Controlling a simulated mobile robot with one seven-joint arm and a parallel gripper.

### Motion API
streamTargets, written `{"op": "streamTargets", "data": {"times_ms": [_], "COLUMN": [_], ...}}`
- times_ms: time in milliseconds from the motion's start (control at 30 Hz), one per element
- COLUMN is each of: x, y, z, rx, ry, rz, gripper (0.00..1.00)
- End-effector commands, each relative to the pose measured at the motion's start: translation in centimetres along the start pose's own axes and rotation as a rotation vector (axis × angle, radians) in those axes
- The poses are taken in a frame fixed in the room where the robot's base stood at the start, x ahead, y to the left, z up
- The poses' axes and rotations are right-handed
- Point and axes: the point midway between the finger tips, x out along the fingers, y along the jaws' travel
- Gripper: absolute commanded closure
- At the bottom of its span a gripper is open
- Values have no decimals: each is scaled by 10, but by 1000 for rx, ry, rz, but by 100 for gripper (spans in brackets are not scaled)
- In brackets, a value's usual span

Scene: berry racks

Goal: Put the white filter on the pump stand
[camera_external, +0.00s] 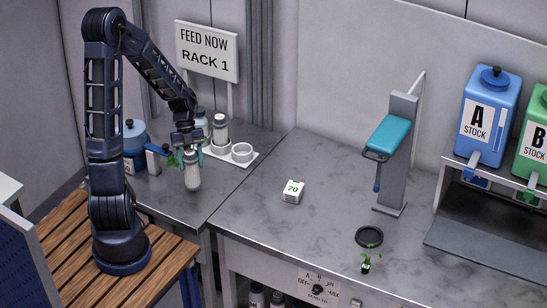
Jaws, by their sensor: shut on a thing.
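My gripper (190,153) is at the left, above the left-hand grey counter. It is shut on a pale, whitish bottle-shaped thing (192,177), which hangs upright below it near the counter's front edge. I cannot tell whether this is the white filter, or whether its base touches the counter. No stand is clearly marked as the pump stand. A grey upright stand (396,165) with a teal pad (388,135) rises from the right-hand counter, well away from my gripper.
A white rack (252,158) with ring holders and bottles (220,128) is just behind my gripper, below the RACK 1 sign (207,51). A blue jug (134,136) stands left. A white "70" block (293,191), black ring (369,237) and seedling (367,262) occupy the right counter.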

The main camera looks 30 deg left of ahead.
Motion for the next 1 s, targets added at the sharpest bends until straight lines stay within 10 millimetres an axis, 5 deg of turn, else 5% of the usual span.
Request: {"op": "streamTargets", "data": {"times_ms": [567,967,1000], "x": [39,43,43], "y": [0,0,0], "z": [22,24,24], "rx": [-1,-1,-1], "ry": [2,0,0], "rz": [1,1,1], "gripper": [73,73,43]}}
